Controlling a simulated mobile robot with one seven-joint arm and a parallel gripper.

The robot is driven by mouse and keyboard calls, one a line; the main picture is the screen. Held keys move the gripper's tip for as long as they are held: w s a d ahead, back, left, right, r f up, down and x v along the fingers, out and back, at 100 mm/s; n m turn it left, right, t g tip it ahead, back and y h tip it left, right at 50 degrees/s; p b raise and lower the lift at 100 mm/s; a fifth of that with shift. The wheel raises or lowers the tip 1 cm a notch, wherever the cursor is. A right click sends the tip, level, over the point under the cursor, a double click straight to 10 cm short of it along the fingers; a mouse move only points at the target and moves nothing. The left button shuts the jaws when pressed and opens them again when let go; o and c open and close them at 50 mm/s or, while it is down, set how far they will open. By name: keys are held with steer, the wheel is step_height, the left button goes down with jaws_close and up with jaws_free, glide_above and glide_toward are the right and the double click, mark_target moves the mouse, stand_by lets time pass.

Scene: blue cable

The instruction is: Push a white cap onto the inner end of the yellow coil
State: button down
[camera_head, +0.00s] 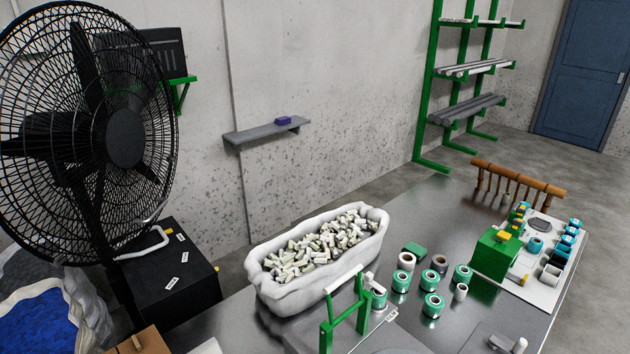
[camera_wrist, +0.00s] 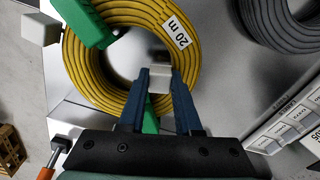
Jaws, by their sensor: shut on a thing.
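In the wrist view, the yellow coil (camera_wrist: 83,72) lies flat on a pale grey surface, with a "20 m" label on its upper right side. My gripper (camera_wrist: 160,78) has its blue fingers over the coil's open middle, near its lower right inner edge. The fingers are shut on a small white cap (camera_wrist: 160,76). The coil's inner end is not clearly visible; the fingers and cap cover that area, so I cannot tell whether they touch. In the head view, a white trough (camera_head: 270,290) holds many small white caps (camera_head: 322,243). My gripper does not show there.
Green blocks cross the coil at its upper left (camera_wrist: 88,22) and near my fingers (camera_wrist: 151,118). A white block (camera_wrist: 40,29) sits at the coil's outer left. A grey coil (camera_wrist: 285,22) lies upper right, above a labelled white rack (camera_wrist: 290,128). A black fan (camera_head: 90,130) stands left.

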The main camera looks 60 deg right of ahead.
steer(key=shift+s+a+f, duration=0.1)
steer(key=shift+s+f, duration=0.05)
steer(key=shift+f, duration=0.05)
stand_by(0.6)
steer(key=c, duration=0.5)
jaws_free()
steer(key=shift+r, duration=0.1)
steer(key=shift+w+r+p, duration=0.2)
steer(key=shift+r+p, duration=0.65)
steer(key=shift+p, duration=0.2)
steer(key=shift+r+p, duration=2.55)
steer(key=shift+r, duration=0.1)
